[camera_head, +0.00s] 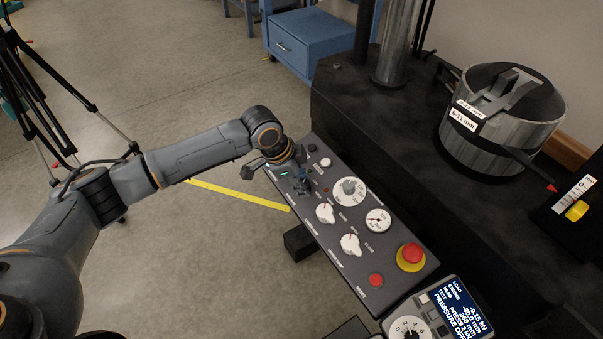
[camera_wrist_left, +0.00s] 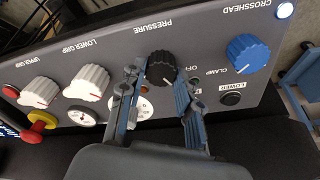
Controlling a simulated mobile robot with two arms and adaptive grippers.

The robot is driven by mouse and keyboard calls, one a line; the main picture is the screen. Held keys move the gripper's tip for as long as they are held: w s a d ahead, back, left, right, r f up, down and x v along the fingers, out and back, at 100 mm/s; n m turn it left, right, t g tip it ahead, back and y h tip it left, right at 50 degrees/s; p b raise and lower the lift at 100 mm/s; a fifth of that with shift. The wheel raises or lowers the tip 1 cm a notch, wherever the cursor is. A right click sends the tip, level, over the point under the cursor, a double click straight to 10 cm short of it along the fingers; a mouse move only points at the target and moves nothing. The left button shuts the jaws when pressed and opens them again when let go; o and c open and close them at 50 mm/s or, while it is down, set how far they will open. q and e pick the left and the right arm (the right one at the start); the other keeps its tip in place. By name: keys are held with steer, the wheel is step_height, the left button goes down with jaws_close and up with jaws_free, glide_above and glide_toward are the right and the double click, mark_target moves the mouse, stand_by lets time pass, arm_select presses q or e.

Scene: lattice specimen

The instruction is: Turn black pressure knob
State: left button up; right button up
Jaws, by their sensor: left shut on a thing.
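The black pressure knob (camera_wrist_left: 161,69) sits on the grey control panel under the label PRESSURE in the left wrist view. My left gripper (camera_wrist_left: 159,84) has one finger on each side of it and is shut on it. In the head view my left gripper (camera_head: 303,182) reaches down onto the panel (camera_head: 332,236) near its far end, and it hides the black knob there. The knob's pointer and exact setting are too small to read. My right gripper is in neither view.
White knobs (camera_head: 350,244), a gauge (camera_head: 378,220) and a red emergency button (camera_head: 412,254) share the panel. A blue knob (camera_wrist_left: 247,54) and a black button (camera_wrist_left: 232,99) sit close beside the gripper. The dark machine table (camera_head: 420,170) borders the panel.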

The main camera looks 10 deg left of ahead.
arm_select(q)
steer(key=m+p, duration=0.1)
steer(key=m, duration=0.2)
steer(key=shift+r+g+p, duration=0.1)
steer(key=shift+g+p, duration=0.2)
steer(key=shift+p, duration=0.05)
steer(key=shift+m, duration=1.4)
steer(key=shift+p, duration=0.3)
steer(key=o, duration=1.2)
steer(key=shift+c, duration=0.2)
steer(key=v, duration=1.1)
steer(key=shift+a+r, duration=0.15)
steer(key=shift+r, duration=0.25)
